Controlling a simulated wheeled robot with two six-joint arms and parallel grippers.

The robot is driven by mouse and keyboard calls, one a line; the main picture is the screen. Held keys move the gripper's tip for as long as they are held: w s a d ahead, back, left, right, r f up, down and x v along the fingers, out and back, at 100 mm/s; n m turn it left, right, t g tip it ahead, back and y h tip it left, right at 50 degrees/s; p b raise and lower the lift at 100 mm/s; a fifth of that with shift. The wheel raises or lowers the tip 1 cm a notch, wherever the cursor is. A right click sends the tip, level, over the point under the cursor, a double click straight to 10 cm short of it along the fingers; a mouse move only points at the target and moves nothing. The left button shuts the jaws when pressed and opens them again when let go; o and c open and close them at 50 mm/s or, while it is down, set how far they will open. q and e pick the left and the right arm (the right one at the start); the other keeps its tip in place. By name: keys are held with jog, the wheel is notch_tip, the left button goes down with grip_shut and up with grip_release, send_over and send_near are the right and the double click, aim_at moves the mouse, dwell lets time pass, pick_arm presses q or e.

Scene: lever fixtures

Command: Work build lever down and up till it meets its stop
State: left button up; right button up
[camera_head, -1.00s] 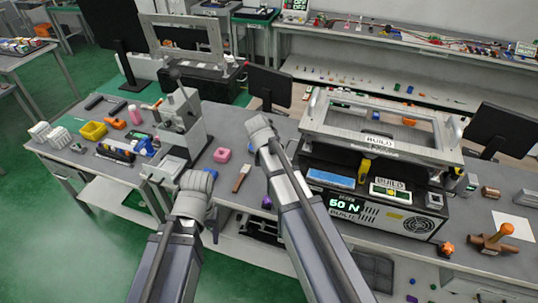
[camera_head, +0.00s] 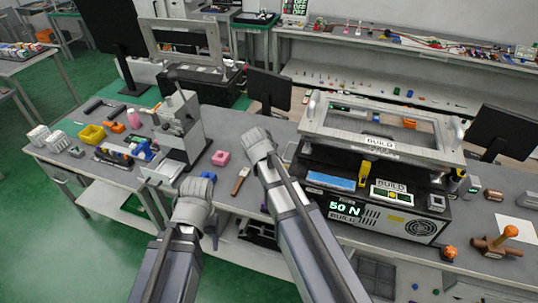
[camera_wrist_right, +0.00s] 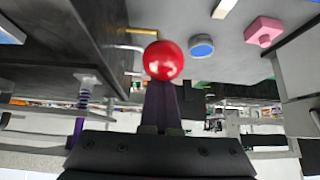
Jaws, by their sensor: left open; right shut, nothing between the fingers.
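The build machine (camera_head: 375,207) stands on the right half of the bench, with BUILD labels and a display reading 50 N. In the right wrist view a glossy red ball knob (camera_wrist_right: 162,60), which looks like the lever's end, sits right at the tips of my right gripper (camera_wrist_right: 160,100). The gripper is shut with nothing between its fingers; whether it touches the knob I cannot tell. The lever's shaft is hidden behind the knob, and my right arm hides the knob in the head view. My left gripper (camera_head: 212,232) is open and empty, low at the bench's front edge.
A grey press (camera_head: 185,130) stands left of my arms. A pink block (camera_head: 221,158), a blue piece (camera_head: 208,176) and a brown-handled brush (camera_head: 240,180) lie between. An orange-knobbed wooden piece (camera_head: 500,243) is at the far right. Monitors stand behind.

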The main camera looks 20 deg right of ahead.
jog(key=shift+o, duration=1.4)
jog(key=s, duration=0.1)
jog(key=s+a, duration=0.1)
jog(key=s+f+g+p, duration=0.1)
jog(key=shift+a, duration=0.15)
jog(key=o, duration=0.3)
jog(key=shift+s+a+r+y+p, duration=0.2)
jog(key=shift+r+y+p, duration=0.1)
jog(key=shift+r+p, duration=0.45)
jog(key=shift+o, duration=1.1)
jog(key=shift+s+a+r+p, duration=0.9)
jog(key=shift+s+r, duration=0.15)
jog(key=shift+r, duration=0.15)
jog(key=p+v, duration=0.7)
jog(key=v, duration=0.1)
jog(key=shift+w+r, duration=0.2)
jog(key=shift+w, duration=0.15)
jog(key=shift+f, duration=0.1)
